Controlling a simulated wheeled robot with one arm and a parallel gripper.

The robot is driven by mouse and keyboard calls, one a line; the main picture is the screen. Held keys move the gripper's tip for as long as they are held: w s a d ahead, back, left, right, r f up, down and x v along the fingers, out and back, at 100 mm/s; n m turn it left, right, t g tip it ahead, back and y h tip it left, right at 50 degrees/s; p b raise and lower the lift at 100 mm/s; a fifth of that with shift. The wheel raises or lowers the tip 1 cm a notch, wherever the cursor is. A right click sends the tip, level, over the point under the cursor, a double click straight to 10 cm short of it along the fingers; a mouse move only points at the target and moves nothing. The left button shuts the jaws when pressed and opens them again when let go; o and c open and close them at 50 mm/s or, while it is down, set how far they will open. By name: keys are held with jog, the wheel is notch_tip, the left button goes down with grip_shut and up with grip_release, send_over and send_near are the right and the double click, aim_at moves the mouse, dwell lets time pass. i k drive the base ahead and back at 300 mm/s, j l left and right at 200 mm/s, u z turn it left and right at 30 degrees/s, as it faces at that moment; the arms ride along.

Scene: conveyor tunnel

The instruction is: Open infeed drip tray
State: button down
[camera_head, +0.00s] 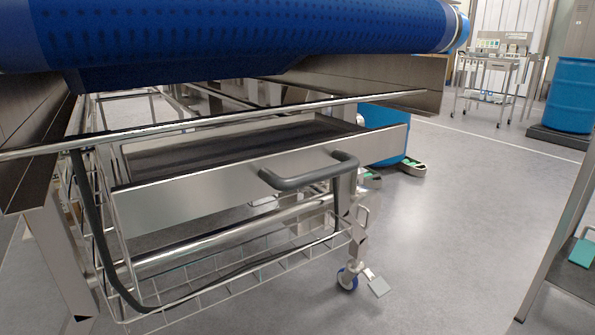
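The infeed drip tray (200,197) is a shallow steel tray with a dark inside, set under the blue conveyor belt (250,30). Its steel front panel faces me, with a grey bar handle (310,170) at the panel's right part. A steel rail (230,122) crosses above the tray, and part of the tray's inside shows behind the front panel. How far the tray sits out from the frame I cannot tell. My gripper is not in view, and nothing is seen touching the handle.
A wire basket (240,275) with a black hose hangs below the tray. A caster foot (348,278) stands below the handle. A steel stand (565,240) is at the right edge. Open floor (455,220) lies right of the tray. A cart (490,80) and blue drum (572,95) stand behind.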

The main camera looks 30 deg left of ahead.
aim_at(175, 180)
jog(key=i+u, duration=0.1)
jog(key=u, duration=1.6)
